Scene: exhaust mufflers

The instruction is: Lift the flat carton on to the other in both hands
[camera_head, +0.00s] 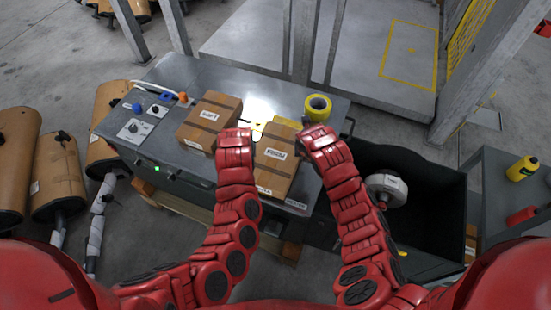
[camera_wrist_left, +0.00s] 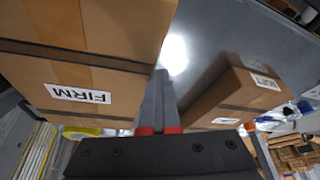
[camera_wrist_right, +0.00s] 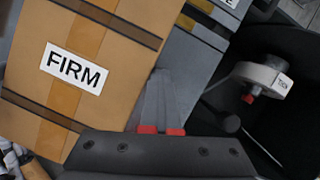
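Two brown cartons stand side by side on a grey metal bench. The carton labelled FIRM (camera_head: 276,180) is on the right, between my two hands; it also shows in the left wrist view (camera_wrist_left: 105,65) and right wrist view (camera_wrist_right: 75,100). The other carton (camera_head: 208,120) is on the left, and it shows right of my finger in the left wrist view (camera_wrist_left: 235,97). My left gripper (camera_head: 235,135) is shut and empty at the FIRM carton's left side. My right gripper (camera_head: 313,134) is shut and empty at its right side. I cannot tell whether either touches it.
The bench (camera_head: 262,85) carries a yellow tape roll (camera_head: 318,107) behind my right gripper, and knobs and a switch panel at left. A dark open bin (camera_head: 425,195) with a white reel (camera_head: 387,187) is to the right. Mufflers (camera_head: 58,178) stand at left.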

